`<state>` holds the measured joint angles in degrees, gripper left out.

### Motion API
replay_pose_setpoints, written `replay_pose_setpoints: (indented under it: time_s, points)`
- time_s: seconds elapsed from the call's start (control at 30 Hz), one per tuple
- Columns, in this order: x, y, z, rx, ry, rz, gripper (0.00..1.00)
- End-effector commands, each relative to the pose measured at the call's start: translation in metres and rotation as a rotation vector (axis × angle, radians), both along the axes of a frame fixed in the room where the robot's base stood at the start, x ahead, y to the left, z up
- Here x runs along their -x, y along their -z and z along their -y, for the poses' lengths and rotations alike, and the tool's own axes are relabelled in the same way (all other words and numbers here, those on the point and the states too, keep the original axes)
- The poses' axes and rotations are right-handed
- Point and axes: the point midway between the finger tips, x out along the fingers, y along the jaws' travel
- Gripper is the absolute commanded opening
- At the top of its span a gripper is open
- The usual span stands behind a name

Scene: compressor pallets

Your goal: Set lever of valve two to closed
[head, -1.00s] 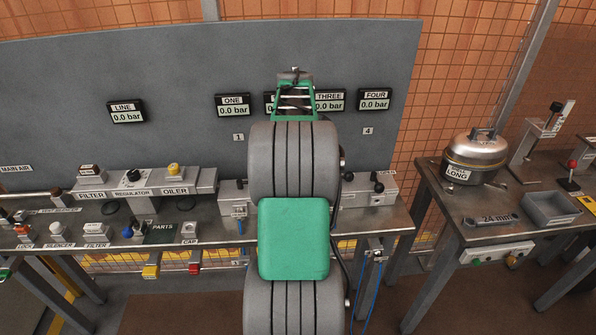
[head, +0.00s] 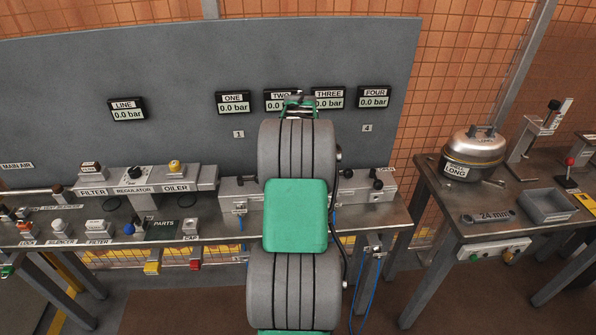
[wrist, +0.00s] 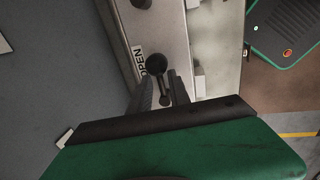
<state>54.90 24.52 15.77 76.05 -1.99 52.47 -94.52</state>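In the wrist view a black ball-knobbed lever (wrist: 156,65) stands on a pale metal valve block beside a label (wrist: 139,58) reading OPEN. My gripper (wrist: 161,88) has its two dark fingers apart, one on each side of the lever's stem. Whether they touch it I cannot tell. No number shows beside this lever. In the head view my arm hides the middle of the valve block (head: 240,188), valve two's place and my fingers. The gauge marked TWO (head: 282,101) shows above, partly covered.
Another black knob (wrist: 141,3) is at the top of the wrist view. Gauges ONE (head: 233,103), THREE (head: 328,98) and FOUR (head: 373,97) read 0.0 bar. The bench holds parts on the left. A tank (head: 474,152) stands on the right table (head: 480,205).

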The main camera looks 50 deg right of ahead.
Motion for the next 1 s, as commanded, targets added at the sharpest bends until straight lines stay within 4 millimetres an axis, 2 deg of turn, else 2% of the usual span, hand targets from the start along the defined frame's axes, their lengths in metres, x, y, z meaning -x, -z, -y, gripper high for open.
replay_pose_setpoints:
  time_s: [0.03,0.2,1.0]
  points:
    - [0.0001,-0.0002,0.0,0.0,0.0,0.0,0.14]
    - [0.0007,-0.0004,0.0006,0.0,0.002,0.0,0.0]
    - [0.0046,-0.0014,0.0049,0.005,0.014,0.0,0.0]
